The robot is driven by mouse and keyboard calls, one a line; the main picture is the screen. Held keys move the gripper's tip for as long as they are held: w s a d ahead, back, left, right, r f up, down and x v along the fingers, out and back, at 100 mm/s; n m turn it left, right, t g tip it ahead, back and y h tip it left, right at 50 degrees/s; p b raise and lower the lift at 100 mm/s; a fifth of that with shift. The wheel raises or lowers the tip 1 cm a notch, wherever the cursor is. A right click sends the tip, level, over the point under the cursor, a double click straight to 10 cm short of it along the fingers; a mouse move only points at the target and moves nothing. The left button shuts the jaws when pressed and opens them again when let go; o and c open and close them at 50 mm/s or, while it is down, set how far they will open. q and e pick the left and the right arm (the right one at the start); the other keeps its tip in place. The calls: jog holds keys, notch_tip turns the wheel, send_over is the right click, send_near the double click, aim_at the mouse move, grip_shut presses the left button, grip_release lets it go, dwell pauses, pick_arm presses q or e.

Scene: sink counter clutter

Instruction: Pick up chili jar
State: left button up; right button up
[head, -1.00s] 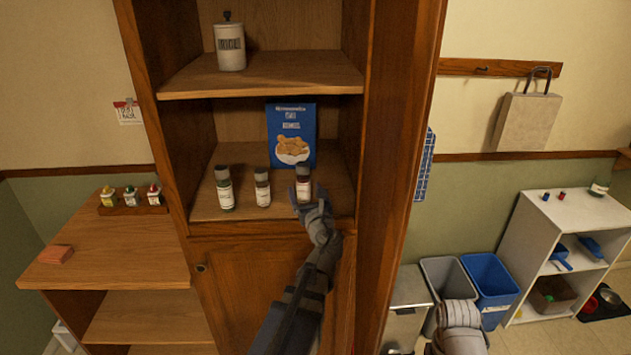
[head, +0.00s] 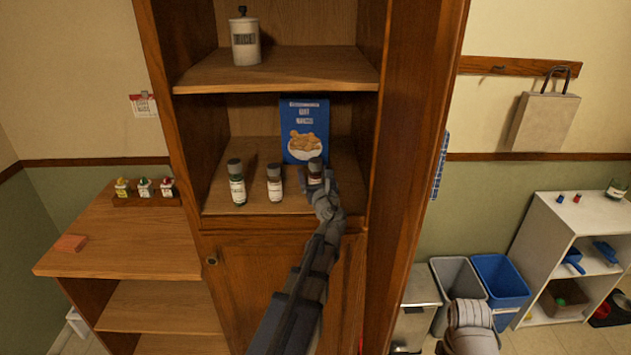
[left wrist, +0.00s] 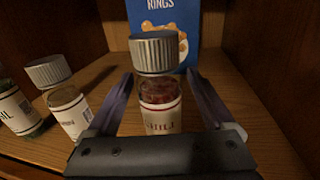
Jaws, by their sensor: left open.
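The chili jar (head: 315,168) stands upright at the right of the middle shelf, in front of a blue box. In the left wrist view, the chili jar (left wrist: 158,92) has a grey ribbed lid, red contents and a white label, partly hidden by the gripper's body. My left gripper (head: 321,186) is open at the jar. In the left wrist view, its fingers reach along both sides of the jar, with visible gaps near the tips.
Two other jars, one in the middle (head: 274,184) and one at the left (head: 237,184), stand left of the chili jar. The blue box (head: 304,128) is close behind it. The cabinet's side walls and the upper shelf (head: 280,72) enclose the space.

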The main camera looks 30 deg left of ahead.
pick_arm(q)
jog(key=shift+w+a, duration=0.5)
jog(key=shift+w, duration=0.05)
jog(key=shift+c, duration=0.2)
grip_shut()
